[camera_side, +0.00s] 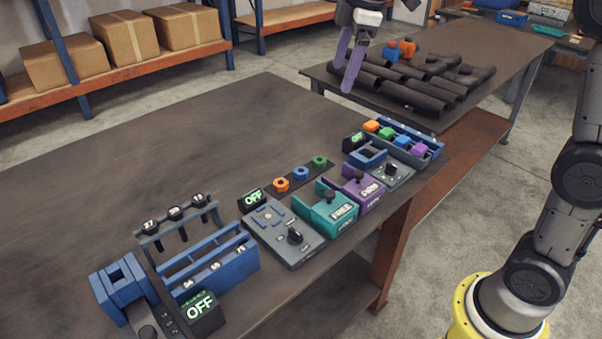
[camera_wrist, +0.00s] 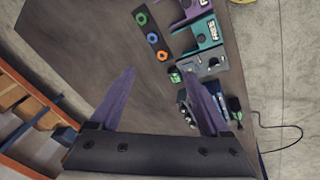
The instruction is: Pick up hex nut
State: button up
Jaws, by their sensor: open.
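Three hex nuts, orange (camera_side: 281,185), blue (camera_side: 300,173) and green (camera_side: 319,161), sit in a row on a dark strip on the near table. In the wrist view the green nut (camera_wrist: 141,18), blue nut (camera_wrist: 152,37) and orange nut (camera_wrist: 162,55) lie beyond my fingertips, near the top. My gripper (camera_side: 347,88) has purple fingers pointing down and is high above the table's far side. In the wrist view my gripper (camera_wrist: 159,73) has its two fingers spread wide with nothing between them. It is apart from all the nuts.
A teal fixture (camera_side: 330,212), a purple fixture (camera_side: 357,189) and a grey control box (camera_side: 287,236) stand beside the nuts. Dark pipes (camera_side: 425,98) lie on the back table. The near table's left side is clear.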

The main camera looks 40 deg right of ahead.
jog(key=w+f+n+g, duration=0.1)
jog(key=w+f, duration=0.4)
jog(key=w, duration=0.2)
jog(key=g, duration=0.2)
send_over(299, 170)
jog(key=f, duration=1.9)
jog(key=shift+d+f, duration=0.2)
jog(key=shift+s+a+f, duration=0.1)
jog(key=shift+a+f, duration=0.05)
jog(key=shift+f, duration=1.4)
jog(key=shift+a+f, duration=0.1)
jog(key=shift+f, duration=1.4)
grip_shut()
